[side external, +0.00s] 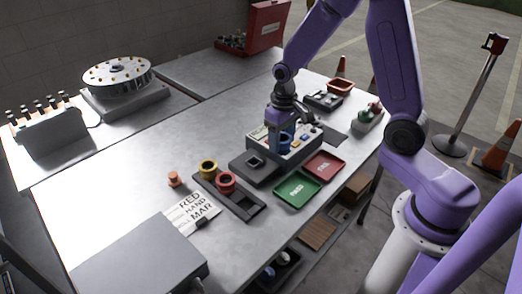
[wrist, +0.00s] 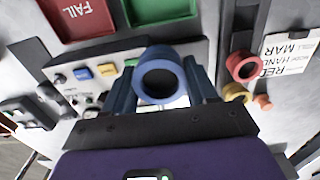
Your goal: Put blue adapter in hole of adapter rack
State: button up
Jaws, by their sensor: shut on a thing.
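The blue adapter (side external: 286,138) is a ring held by my gripper (side external: 281,141) above the grey control box. In the wrist view the blue adapter (wrist: 160,75) sits between the two fingers of my gripper (wrist: 160,88), its round opening facing the camera. The dark adapter rack (side external: 243,205) lies on the table, left of and nearer than the gripper. It carries a yellow adapter (side external: 208,169) and a red adapter (side external: 227,182); its near end shows no adapter. In the wrist view the rack (wrist: 240,28) is at the right, beside the red adapter (wrist: 243,67) and yellow adapter (wrist: 236,92).
The control box (side external: 307,147) with buttons stands under the gripper, with a dark socket block (side external: 252,166) beside it. A green tray (side external: 297,191) and red tray (side external: 325,165) lie nearer. A lettered card (side external: 190,212) and orange piece (side external: 174,179) lie left of the rack.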

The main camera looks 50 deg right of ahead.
jog(key=w, duration=1.8)
send_over(236, 150)
notch_tip(236, 150, down, 10)
jog(key=shift+a, duration=0.1)
jog(key=shift+f, duration=0.1)
jog(key=o, duration=1.3)
notch_tip(236, 150, up, 12)
jog(key=shift+r, duration=0.1)
